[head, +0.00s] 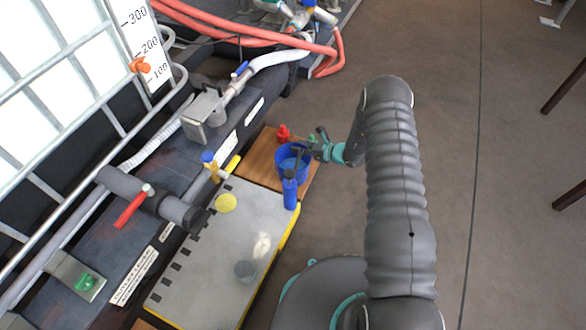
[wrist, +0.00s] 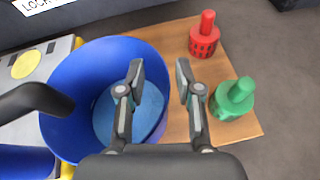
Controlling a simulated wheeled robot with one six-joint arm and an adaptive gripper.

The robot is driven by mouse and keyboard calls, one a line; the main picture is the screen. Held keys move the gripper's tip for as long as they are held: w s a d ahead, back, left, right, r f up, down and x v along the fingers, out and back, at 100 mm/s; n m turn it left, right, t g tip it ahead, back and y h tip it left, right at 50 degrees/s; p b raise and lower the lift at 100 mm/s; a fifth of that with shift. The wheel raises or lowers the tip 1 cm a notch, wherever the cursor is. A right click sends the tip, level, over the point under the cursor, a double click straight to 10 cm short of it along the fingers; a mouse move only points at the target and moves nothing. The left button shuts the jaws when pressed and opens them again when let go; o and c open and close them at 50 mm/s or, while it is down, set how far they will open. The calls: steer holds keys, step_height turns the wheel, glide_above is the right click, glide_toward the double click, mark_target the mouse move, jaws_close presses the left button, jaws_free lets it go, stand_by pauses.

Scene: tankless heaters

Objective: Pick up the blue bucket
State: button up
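The blue bucket (head: 284,172) stands on a wooden board beside the grey platform in the head view. In the wrist view the bucket (wrist: 75,100) fills the left and centre, and its open mouth and lighter blue inside show. My gripper (wrist: 162,82) is open, with one finger over the bucket's inside and the other outside its right rim. The rim lies between the fingers in the picture; I cannot tell how deep they reach. In the head view my gripper (head: 306,150) is at the bucket's upper right edge, small and partly hidden.
A red bottle-like object (wrist: 205,38) and a green one (wrist: 233,98) stand on the wooden board (wrist: 172,40) close to my right finger. A blue bottle (head: 290,190) stands just in front of the bucket.

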jaws_close()
steer(key=shift+r, duration=0.1)
